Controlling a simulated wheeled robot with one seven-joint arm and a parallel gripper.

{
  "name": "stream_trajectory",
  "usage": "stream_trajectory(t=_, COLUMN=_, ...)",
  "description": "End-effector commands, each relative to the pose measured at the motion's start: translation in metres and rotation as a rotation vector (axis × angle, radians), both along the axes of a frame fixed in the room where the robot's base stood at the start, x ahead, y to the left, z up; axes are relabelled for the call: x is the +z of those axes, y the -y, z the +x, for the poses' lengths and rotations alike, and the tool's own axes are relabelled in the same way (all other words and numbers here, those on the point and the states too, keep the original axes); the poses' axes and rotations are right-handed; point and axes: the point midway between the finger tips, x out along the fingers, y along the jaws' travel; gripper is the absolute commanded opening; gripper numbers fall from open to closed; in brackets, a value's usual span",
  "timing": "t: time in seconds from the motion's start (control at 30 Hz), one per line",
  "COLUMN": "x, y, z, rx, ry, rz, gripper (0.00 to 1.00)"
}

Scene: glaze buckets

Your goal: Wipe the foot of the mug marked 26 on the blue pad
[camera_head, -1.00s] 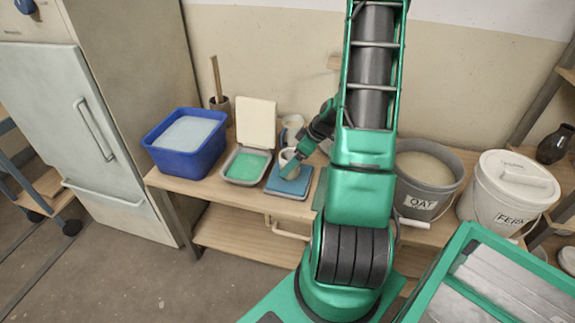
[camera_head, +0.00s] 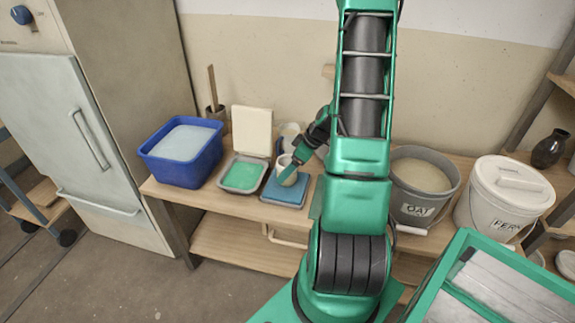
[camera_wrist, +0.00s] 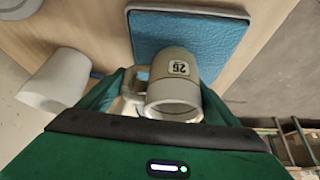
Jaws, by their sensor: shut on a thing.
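The mug marked 26 (camera_wrist: 178,68) is pale, with its number label and handle visible in the wrist view. My gripper (camera_wrist: 160,95) is shut on it, one green finger at each side. The mug's rim faces the wrist camera and its foot end lies toward the blue pad (camera_wrist: 200,38). In the head view the mug (camera_head: 286,173) is over the blue pad (camera_head: 283,196), with my gripper (camera_head: 290,172) at it. The foot is hidden, and I cannot tell whether it touches the pad.
A second mug (camera_wrist: 55,80) stands close to the left of my gripper in the wrist view. In the head view, an open green-filled tray (camera_head: 243,174) and a blue tub (camera_head: 182,155) are left of the pad. A grey OAT bucket (camera_head: 412,208) stands right.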

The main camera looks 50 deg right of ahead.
Motion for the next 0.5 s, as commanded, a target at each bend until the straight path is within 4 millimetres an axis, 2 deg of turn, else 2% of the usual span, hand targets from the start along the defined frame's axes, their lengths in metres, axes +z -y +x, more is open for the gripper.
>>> stream_trajectory(t=0.5, x=0.000, y=-0.031, z=-0.018, rx=-0.001, ry=0.000, rz=0.000, gripper=0.49)
